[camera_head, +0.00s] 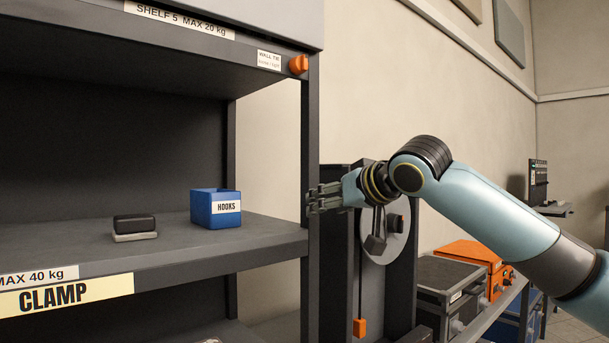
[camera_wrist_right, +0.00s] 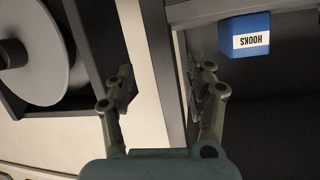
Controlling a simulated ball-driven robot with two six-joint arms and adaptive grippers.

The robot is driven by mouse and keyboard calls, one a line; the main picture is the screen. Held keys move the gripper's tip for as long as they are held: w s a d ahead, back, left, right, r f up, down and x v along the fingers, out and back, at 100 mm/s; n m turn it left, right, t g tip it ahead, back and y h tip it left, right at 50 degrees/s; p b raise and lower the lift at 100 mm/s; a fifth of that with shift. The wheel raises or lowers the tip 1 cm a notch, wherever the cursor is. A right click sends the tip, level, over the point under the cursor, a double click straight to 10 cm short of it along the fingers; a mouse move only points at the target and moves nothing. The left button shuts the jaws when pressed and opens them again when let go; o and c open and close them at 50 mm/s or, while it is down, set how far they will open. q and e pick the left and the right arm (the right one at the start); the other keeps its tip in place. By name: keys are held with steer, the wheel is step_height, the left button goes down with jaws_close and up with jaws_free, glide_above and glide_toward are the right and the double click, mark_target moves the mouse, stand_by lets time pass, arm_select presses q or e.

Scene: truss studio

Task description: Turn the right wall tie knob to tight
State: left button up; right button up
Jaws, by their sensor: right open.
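The orange wall tie knob (camera_head: 298,64) sits at the top right of the shelf unit in the head view, beside a white label (camera_head: 269,60) reading WALL TIE. My right gripper (camera_head: 312,199) is open and empty, well below the knob, by the shelf unit's right upright (camera_head: 309,130). In the right wrist view its open fingers (camera_wrist_right: 160,90) are apart on either side of a grey upright and a pale wall strip. The knob is not in the wrist view. My left gripper is not in view.
A blue HOOKS bin (camera_head: 215,209) and a small dark block on a pale base (camera_head: 135,227) stand on the middle shelf. A dark stand with a round grey disc (camera_head: 398,232) is behind my right arm. Orange and grey cases (camera_head: 468,255) sit lower right.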

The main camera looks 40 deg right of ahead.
steer(key=s+a+r+t+p, duration=0.1)
steer(key=s+r, duration=0.1)
steer(key=r, duration=0.7)
steer(key=s+a+r+t, duration=0.1)
steer(key=s+r+t, duration=0.1)
steer(key=r, duration=0.7)
steer(key=t+y+p, duration=0.1)
steer(key=p, duration=0.1)
glide_toward(305, 62)
steer(key=shift+n, duration=0.3)
steer(key=w+p, duration=0.5)
steer(key=w, duration=0.4)
steer(key=shift+w+d+r+p, duration=0.1)
steer(key=shift+w+r+p, duration=0.05)
steer(key=shift+w+p, duration=0.2)
steer(key=shift+w, duration=0.2)
jaws_close()
